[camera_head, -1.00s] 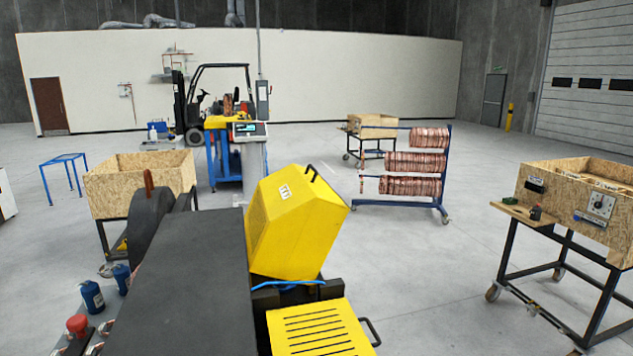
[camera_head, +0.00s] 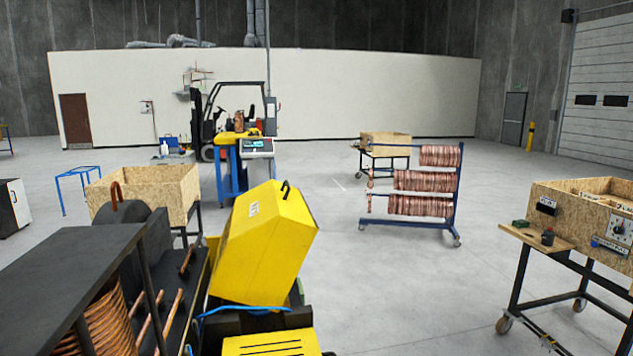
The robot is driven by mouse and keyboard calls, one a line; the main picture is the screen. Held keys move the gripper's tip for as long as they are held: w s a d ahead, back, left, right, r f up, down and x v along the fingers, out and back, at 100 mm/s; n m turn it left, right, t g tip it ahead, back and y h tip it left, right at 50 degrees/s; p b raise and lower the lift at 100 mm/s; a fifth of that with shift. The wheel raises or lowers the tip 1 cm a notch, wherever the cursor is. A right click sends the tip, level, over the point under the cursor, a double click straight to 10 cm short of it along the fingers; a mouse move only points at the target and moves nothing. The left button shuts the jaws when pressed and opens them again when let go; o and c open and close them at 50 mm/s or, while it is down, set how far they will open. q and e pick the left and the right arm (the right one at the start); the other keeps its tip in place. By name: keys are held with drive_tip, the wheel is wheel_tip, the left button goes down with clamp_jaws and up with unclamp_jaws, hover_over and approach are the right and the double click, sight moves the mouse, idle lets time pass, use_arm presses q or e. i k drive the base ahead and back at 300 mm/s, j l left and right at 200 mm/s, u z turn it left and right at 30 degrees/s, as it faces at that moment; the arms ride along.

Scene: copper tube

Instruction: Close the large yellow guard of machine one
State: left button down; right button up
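The large yellow guard (camera_head: 265,245) stands tilted up on the dark machine in the lower middle of the head view. It is a boxy hood with a black handle (camera_head: 286,189) at its top. A lower yellow slotted cover (camera_head: 270,344) sits in front of it, cut off by the bottom edge. The black machine body (camera_head: 75,265) lies to the left, with coiled copper tube (camera_head: 105,318) under it. A blue hose (camera_head: 245,310) runs below the guard. Neither of my grippers shows in the view.
A wooden crate on a stand (camera_head: 150,190) is behind the machine at left. A rack of copper coils (camera_head: 420,190) stands at centre right, and a wheeled crate table (camera_head: 575,220) at far right. The floor (camera_head: 400,300) between is clear.

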sight(270, 228)
drive_tip(key=i+l+u, duration=0.3)
drive_tip(key=i+l, duration=0.6)
drive_tip(key=i, duration=0.55)
drive_tip(key=i+l+u, duration=0.35)
drive_tip(key=i+l, duration=0.85)
drive_tip(key=i, duration=0.2)
